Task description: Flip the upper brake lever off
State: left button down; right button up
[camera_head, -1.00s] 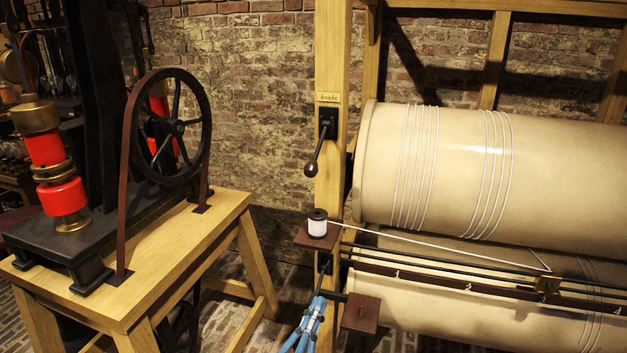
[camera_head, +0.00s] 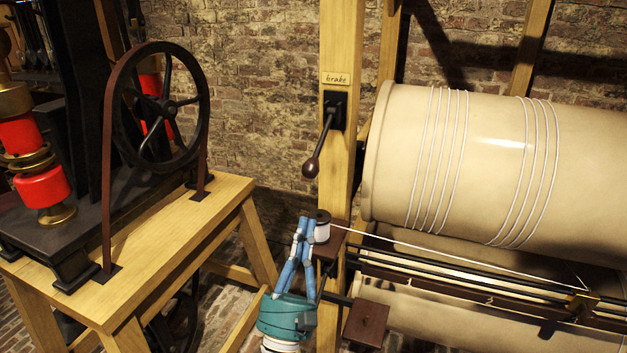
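The upper brake lever (camera_head: 321,143) is a black arm with a dark brown knob (camera_head: 311,167). It hangs from a black plate (camera_head: 336,109) on the wooden post, under a label (camera_head: 336,79) reading "brake", and points down and slightly left. My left gripper (camera_head: 304,222) has blue fingers and a teal body. It is below the knob and apart from it, fingers pointing up. The fingertips come together and nothing shows between them. They overlap the left side of a white thread spool in the picture; I cannot tell whether they touch it. My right gripper is out of view.
The thread spool (camera_head: 322,232) stands on a small brown shelf (camera_head: 337,240), with a brown block (camera_head: 366,322) lower down. A large cream drum (camera_head: 480,160) wound with cord is at right. A wooden table (camera_head: 160,250) with a black wheel (camera_head: 160,110) is at left.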

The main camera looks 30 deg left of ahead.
aim_at(321, 141)
pick_arm(q)
jog(key=p+x, duration=0.4)
jog(key=x, duration=0.6)
jog(key=shift+w+r+p, duration=0.25)
jog(key=shift+r+p, duration=0.05)
jog(key=shift+p, duration=0.05)
jog(key=s, duration=0.1)
jog(key=s+d+p, duration=0.1)
jog(key=s+r, duration=0.1)
jog(key=shift+s+d+p, duration=0.2)
jog(key=shift+s+p, duration=0.05)
jog(key=shift+p, duration=0.15)
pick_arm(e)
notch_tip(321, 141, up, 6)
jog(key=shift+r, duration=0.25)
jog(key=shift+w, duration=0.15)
